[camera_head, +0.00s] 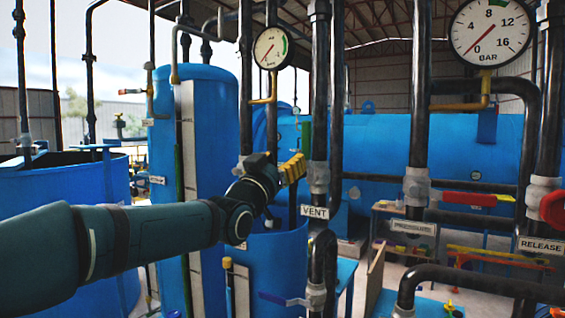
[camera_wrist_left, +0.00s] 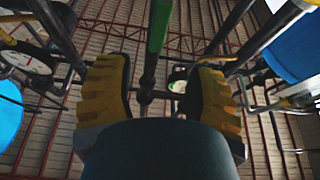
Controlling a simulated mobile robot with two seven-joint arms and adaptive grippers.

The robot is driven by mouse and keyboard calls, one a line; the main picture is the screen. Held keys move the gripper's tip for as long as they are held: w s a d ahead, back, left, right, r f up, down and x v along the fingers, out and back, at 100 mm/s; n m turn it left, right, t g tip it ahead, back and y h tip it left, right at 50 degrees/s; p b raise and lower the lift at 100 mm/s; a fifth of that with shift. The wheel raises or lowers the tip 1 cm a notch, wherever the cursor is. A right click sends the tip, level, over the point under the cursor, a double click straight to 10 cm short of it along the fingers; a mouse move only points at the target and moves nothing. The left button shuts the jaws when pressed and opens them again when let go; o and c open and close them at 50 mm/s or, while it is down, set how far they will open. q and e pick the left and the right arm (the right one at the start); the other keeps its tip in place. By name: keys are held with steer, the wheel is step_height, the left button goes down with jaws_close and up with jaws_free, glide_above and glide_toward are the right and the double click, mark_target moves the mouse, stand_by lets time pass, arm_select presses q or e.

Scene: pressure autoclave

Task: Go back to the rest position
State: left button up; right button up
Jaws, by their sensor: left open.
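My left gripper (camera_head: 292,169) is in front of the blue tanks, near the vertical pipe with the VENT label (camera_head: 315,212). Its yellow fingers are apart in the left wrist view (camera_wrist_left: 160,95), with nothing held between them. A green valve handle (camera_head: 306,138) stands upright just behind and above the fingertips in the head view. A green bar (camera_wrist_left: 158,25) shows beyond the gap between the fingers in the wrist view. My right gripper is in neither view.
Dark vertical pipes (camera_head: 420,90) stand close on the right. A red lever (camera_head: 470,199) and a red wheel (camera_head: 553,208) sit on the valves there. A blue lever (camera_head: 285,299) is low in front. Blue tanks (camera_head: 205,120) stand behind my arm.

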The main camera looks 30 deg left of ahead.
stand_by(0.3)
arm_select(q)
steer(key=w+d+f+g, duration=0.2)
steer(key=w+f, duration=0.1)
steer(key=f, duration=0.6)
steer(key=w+d+f+g, duration=0.2)
steer(key=w+f, duration=0.1)
steer(key=f, duration=0.7)
steer(key=s+d+f+n+g+h, duration=0.1)
steer(key=d+f+g, duration=0.2)
steer(key=f, duration=0.8)
steer(key=s+d+f+g+h, duration=0.1)
steer(key=d+f+g, duration=0.25)
steer(key=f, duration=0.65)
steer(key=s+d+f+g, duration=0.3)
steer(key=s+f, duration=0.6)
steer(key=f, duration=0.1)
steer(key=s+d+f+g, duration=0.4)
steer(key=s+f, duration=0.5)
steer(key=f, duration=0.1)
steer(key=s+d+f+n+g+h, duration=0.1)
steer(key=s+d+f+g, duration=0.2)
steer(key=s+f, duration=0.6)
steer(key=shift+s+d+f, duration=0.25)
steer(key=shift+d+f, duration=0.15)
